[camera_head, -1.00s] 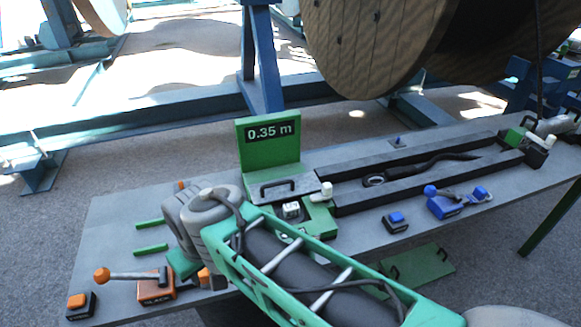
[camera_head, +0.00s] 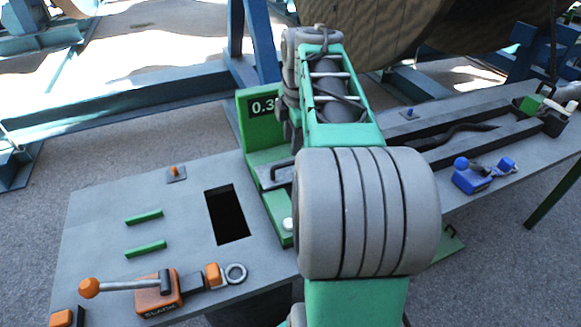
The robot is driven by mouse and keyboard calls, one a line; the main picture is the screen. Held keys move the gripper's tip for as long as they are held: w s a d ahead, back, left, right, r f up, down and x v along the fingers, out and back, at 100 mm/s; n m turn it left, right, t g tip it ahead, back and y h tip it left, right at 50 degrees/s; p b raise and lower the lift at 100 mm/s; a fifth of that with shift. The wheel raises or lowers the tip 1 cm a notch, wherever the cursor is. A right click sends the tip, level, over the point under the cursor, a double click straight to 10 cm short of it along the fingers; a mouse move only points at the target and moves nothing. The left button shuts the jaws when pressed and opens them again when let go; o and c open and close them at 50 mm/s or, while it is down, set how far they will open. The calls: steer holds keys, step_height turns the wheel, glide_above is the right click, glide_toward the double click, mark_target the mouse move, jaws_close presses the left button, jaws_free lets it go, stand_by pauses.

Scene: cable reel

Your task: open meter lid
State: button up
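The green meter stands on the grey bench, left of my arm. Its upright panel (camera_head: 259,133) carries a dark display (camera_head: 263,106) of which only "0.3" shows; my arm covers the rest. In front of the panel is a dark handle (camera_head: 276,171), partly hidden at its right. A white knob (camera_head: 288,224) shows at the near end of the green base (camera_head: 270,200). My arm hides the right part of the meter, so I cannot tell how the lid stands. My gripper's fingers do not show; the arm reaches up and back beside the panel.
A dark rectangular opening (camera_head: 228,214) lies left of the meter. An orange lever unit (camera_head: 157,295) and a ring (camera_head: 235,273) are at the near left. A blue clamp (camera_head: 480,176) is at the right. A wooden reel (camera_head: 450,30) hangs behind.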

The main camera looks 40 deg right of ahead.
mark_target(290, 162)
steer(key=f, duration=0.2)
steer(key=w+f, duration=0.1)
steer(key=f, duration=0.4)
steer(key=shift+w+d+f, duration=0.2)
steer(key=shift+w+d, duration=0.05)
steer(key=shift+d, duration=0.1)
steer(key=shift+c, duration=0.5)
jaws_close()
steer(key=shift+a, duration=0.1)
stand_by(0.4)
